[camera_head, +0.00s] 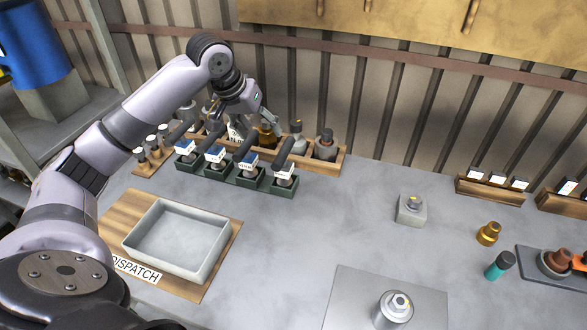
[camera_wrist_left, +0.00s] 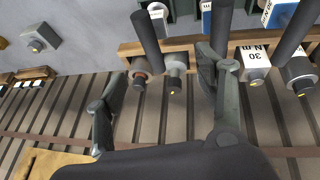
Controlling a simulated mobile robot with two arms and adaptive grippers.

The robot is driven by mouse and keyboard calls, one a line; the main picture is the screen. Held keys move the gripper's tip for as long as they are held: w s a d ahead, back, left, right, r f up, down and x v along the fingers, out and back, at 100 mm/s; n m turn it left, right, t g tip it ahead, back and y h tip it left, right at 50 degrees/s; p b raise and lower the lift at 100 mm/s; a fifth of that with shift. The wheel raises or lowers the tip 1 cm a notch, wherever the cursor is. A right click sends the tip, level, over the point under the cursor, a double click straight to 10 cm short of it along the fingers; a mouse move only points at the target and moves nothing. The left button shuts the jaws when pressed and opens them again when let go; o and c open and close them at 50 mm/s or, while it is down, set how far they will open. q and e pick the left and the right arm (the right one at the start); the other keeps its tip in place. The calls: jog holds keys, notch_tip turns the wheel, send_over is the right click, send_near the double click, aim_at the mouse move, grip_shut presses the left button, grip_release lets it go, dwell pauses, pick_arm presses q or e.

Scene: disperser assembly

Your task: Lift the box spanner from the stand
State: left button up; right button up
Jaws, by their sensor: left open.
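A row of dark green stands (camera_head: 251,180) holds several dark, leaning rod-like spanners (camera_head: 285,151) with blue-and-white labels at their bases. I cannot tell which one is the named box spanner. My left gripper (camera_head: 246,120) is above and behind the row, near its middle. It is open and empty. In the left wrist view its two fingers (camera_wrist_left: 160,95) are spread wide. One dark rod (camera_wrist_left: 148,38) shows beyond the gap between them, and another rod (camera_wrist_left: 221,22) is close to the right finger. My right gripper is not in view.
A wooden rack (camera_head: 333,162) with bottles stands just behind the stands. A grey tray (camera_head: 206,267) sits on the wooden dispatch board at front left. A small block with a nut (camera_head: 410,208) is to the right. The bench centre is clear.

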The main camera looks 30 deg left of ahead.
aim_at(284, 158)
pick_arm(q)
jog(key=p+x, duration=0.2)
jog(key=x, duration=0.9)
jog(key=shift+w+a+f, duration=0.15)
jog(key=shift+w, duration=0.1)
jog(key=shift+w+f+p, duration=0.15)
jog(key=shift+f+p, duration=0.05)
jog(key=shift+p, duration=0.1)
jog(key=x, duration=0.1)
jog(key=p+x, duration=0.1)
jog(key=x, duration=0.1)
jog(key=shift+w+d+f, duration=0.2)
jog(key=shift+d+f, duration=0.05)
jog(key=shift+d, duration=0.15)
jog(key=shift+w+f, duration=0.25)
jog(key=shift+f, duration=0.2)
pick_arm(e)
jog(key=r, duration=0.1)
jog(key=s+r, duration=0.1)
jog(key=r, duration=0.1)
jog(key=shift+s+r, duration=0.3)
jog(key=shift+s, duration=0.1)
